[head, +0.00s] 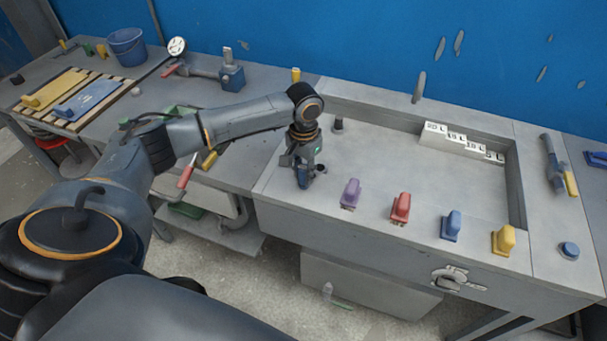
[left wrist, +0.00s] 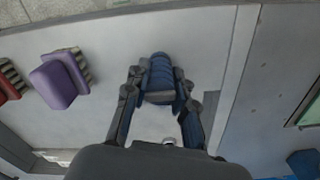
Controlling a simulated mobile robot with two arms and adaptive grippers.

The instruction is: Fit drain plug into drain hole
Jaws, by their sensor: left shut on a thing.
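My left gripper (head: 303,181) is shut on a dark blue ribbed piece, which looks like the drain plug (left wrist: 161,76). In the left wrist view the piece sits between the fingertips (left wrist: 158,95). In the head view the gripper points down over the left front part of the grey basin (head: 375,165), and the fingers mostly hide the piece. I cannot tell whether it touches the surface. My right gripper is not in view.
A purple block (head: 350,193), red block (head: 400,207), blue block (head: 451,224) and yellow block (head: 502,239) line the basin's front. White stepped litre marks (head: 462,141) stand at the back. The basin's middle is clear.

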